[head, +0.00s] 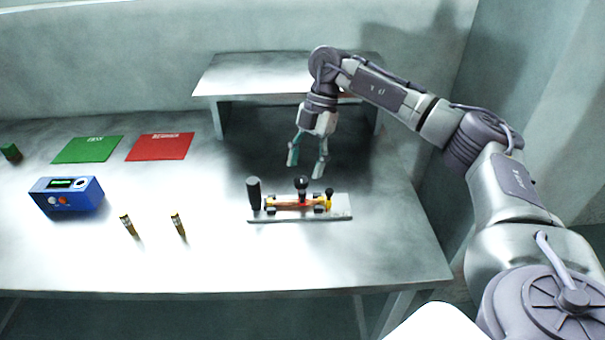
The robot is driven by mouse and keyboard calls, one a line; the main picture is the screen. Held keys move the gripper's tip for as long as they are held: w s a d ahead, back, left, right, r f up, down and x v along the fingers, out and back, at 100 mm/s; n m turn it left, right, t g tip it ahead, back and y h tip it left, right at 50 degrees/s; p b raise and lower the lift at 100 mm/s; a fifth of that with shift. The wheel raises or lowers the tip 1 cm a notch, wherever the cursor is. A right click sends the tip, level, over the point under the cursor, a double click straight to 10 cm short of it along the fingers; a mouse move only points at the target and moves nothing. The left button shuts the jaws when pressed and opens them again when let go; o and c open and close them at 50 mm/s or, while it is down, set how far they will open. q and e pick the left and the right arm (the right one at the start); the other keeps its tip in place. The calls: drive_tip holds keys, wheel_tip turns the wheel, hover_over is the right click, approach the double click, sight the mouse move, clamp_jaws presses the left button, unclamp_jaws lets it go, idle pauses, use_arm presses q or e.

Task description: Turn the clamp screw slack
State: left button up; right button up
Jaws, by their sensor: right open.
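A small clamp fixture (340,208) lies on the table, with a flat light base plate. A red and yellow piece (290,202) lies along it. A large black upright handle (254,193) stands at its left end. A black knob (302,183) stands at the middle, and a smaller black knob (329,192) stands at the right end. I cannot tell which of these is the clamp screw. My right gripper (306,170) points down, open and empty, above and behind the fixture, apart from it. My left gripper is not in view.
A raised shelf (265,75) stands behind my right gripper. A green mat (88,149) and a red mat (160,147) lie at the left, with a blue box with buttons (85,198) in front. Two small yellow-brown cylinders (128,225) (178,225) stand nearer the front. The table between is clear.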

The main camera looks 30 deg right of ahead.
sight(302, 179)
drive_tip(key=shift+x, duration=1.65)
clamp_jaws()
